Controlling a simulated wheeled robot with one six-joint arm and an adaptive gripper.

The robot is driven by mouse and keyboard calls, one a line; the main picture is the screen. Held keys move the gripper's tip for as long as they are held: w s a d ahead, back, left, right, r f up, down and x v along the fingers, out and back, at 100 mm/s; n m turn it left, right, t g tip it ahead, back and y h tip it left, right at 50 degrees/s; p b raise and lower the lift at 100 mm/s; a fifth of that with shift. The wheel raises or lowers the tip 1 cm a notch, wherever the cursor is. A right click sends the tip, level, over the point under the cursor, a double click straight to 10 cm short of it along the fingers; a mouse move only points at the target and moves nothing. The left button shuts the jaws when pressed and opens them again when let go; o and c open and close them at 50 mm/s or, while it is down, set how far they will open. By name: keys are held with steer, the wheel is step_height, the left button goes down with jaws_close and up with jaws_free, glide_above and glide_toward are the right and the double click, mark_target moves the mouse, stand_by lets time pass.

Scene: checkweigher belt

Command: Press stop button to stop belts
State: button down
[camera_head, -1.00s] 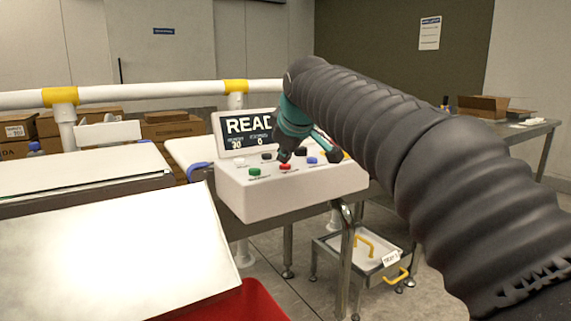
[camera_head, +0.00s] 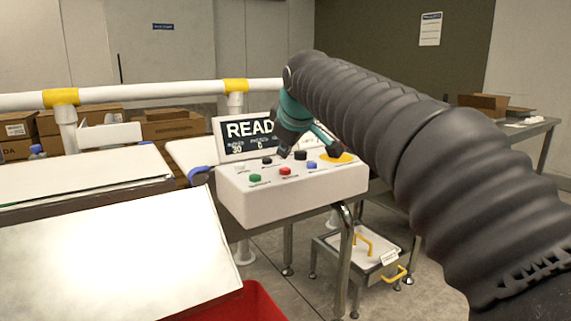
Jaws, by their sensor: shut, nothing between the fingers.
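The white control box (camera_head: 297,201) stands in the middle of the view. Its sloped top carries a red button (camera_head: 285,171), a green button (camera_head: 255,178), a blue button (camera_head: 311,165), black buttons and a yellow disc (camera_head: 337,158). A display (camera_head: 246,136) behind it reads "READ", with the rest hidden by my arm. My gripper (camera_head: 284,152) is shut and empty. Its tip is above and behind the red button, apart from it in the picture. The small labels are too blurred to read.
A white belt surface (camera_head: 90,172) lies at the left, with a tilted pale panel (camera_head: 110,262) and a red bin (camera_head: 232,304) in front. A white rail (camera_head: 160,92) runs behind. A low stand with a yellow-handled tray (camera_head: 345,246) is below right.

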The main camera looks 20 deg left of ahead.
mark_target(286, 170)
steer(key=shift+r+p, duration=1.45)
steer(key=shift+r, duration=0.9)
steer(key=s+d+f+m+h, duration=0.1)
steer(key=s+d+f+m, duration=0.25)
steer(key=d, duration=0.45)
steer(key=s+d+f+m+h, duration=0.1)
steer(key=s+d+f+m, duration=0.2)
steer(key=d, duration=0.5)
steer(key=s+d+f+m+h, duration=0.1)
steer(key=s+d+f, duration=0.3)
steer(key=d, duration=0.5)
steer(key=s+d+f+m+g+h, duration=0.1)
steer(key=s+d+f+m, duration=0.3)
steer(key=s+f, duration=0.4)
steer(key=s+d+f+m+g, duration=0.1)
steer(key=s+d+f+m, duration=0.2)
steer(key=s+d+f, duration=0.4)
steer(key=s+f, duration=0.1)
steer(key=s, duration=0.3)
steer(key=shift+d+f+m+h, duration=0.15)
steer(key=shift+d+m+h, duration=0.05)
steer(key=shift+m+h, duration=0.2)
steer(key=shift+a, duration=0.1)
